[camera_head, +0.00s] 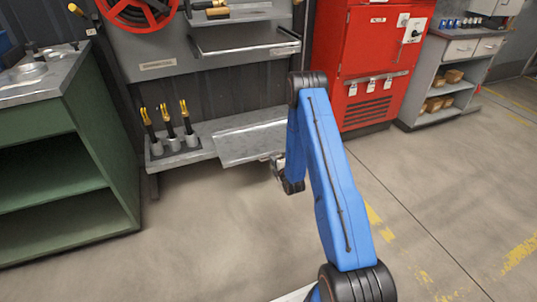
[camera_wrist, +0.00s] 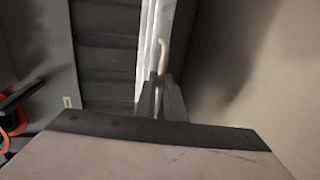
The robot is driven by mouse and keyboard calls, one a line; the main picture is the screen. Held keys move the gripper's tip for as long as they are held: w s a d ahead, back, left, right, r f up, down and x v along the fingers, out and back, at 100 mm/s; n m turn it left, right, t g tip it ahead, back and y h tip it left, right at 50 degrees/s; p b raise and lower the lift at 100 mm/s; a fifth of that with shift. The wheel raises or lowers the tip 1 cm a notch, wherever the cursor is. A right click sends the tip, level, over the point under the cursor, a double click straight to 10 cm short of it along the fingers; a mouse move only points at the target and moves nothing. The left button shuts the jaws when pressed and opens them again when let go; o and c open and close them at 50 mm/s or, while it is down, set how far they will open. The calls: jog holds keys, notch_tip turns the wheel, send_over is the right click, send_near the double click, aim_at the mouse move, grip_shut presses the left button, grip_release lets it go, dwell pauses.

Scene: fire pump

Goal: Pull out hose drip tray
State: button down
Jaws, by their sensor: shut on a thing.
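The hose drip tray (camera_head: 250,140) is a flat grey metal tray on the low shelf under the dark panel. Its front reaches out past the shelf's front edge. My gripper (camera_head: 277,167) is at the tray's front right corner, partly hidden behind my blue arm. In the wrist view my gripper (camera_wrist: 160,98) has its two fingers close together on a thin pale handle. That handle runs along the bright front edge of the tray (camera_wrist: 149,40). The exact contact is small and hard to see.
Several yellow-tipped nozzles (camera_head: 168,126) stand in holders left of the tray. An upper metal shelf (camera_head: 240,38) juts out above. A green bench (camera_head: 60,170) stands left, a red cabinet (camera_head: 375,70) right. The floor (camera_head: 210,230) in front is clear.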

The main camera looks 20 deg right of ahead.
jog(key=f+v, duration=0.1)
jog(key=v, duration=0.6)
jog(key=shift+s+f, duration=0.3)
jog(key=shift+s, duration=0.25)
jog(key=c, duration=1.9)
grip_release()
jog(key=shift+o, duration=0.2)
